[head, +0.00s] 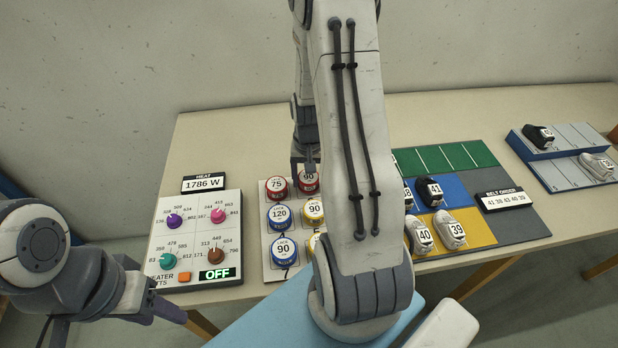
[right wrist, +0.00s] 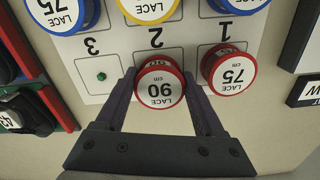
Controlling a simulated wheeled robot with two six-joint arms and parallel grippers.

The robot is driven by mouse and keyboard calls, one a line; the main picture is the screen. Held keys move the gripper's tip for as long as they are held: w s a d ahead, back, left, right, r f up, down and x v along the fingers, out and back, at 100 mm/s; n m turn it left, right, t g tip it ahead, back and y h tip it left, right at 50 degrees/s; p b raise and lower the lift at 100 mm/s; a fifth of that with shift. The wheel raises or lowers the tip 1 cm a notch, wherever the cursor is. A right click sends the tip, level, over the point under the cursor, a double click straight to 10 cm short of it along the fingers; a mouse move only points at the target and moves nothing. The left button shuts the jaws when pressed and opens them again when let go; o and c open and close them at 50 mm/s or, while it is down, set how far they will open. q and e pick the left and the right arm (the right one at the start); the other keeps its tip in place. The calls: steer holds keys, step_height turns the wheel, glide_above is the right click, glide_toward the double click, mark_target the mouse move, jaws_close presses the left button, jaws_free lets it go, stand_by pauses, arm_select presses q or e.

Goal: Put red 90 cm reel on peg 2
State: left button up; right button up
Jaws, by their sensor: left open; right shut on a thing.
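The red 90 cm reel (right wrist: 160,88) is between the fingers of my right gripper (right wrist: 160,82), which is shut on it. It is just in front of the printed 2 on the white board (right wrist: 98,62); peg 2 itself is hidden. A second red rim shows behind its face; I cannot tell whether the reel is seated or held above. In the head view the red 90 reel (head: 308,181) is partly covered by my right gripper (head: 304,162). My left gripper (head: 112,322) is open and empty at the lower left, left of the heater panel.
A red 75 reel (right wrist: 229,73) stands close beside, at 1; place 3 shows only a green dot (right wrist: 101,76). Blue (head: 280,215) and yellow (head: 313,211) reels fill nearby rows. The heater panel (head: 160,262) is left, shoes on coloured mats (head: 480,232) right.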

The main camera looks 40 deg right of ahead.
mark_target(309, 178)
steer(key=shift+f+b, duration=0.35)
steer(key=shift+f, duration=0.2)
steer(key=o, duration=1.4)
steer(key=shift+c, duration=0.2)
step_height(309, 178, up, 13)
steer(key=s+a+r+n, duration=0.1)
steer(key=a+r+n, duration=0.15)
steer(key=a, duration=0.55)
steer(key=a+r+n, duration=0.1)
steer(key=a+n, duration=0.3)
steer(key=a, duration=0.5)
steer(key=s+a+r+n+y, duration=0.1)
steer(key=s+a+r+n, duration=0.1)
steer(key=s+a+n, duration=0.7)
steer(key=s+a, duration=0.4)
steer(key=s, duration=0.2)
steer(key=shift+s+a, duration=0.15)
steer(key=shift+a, duration=0.2)
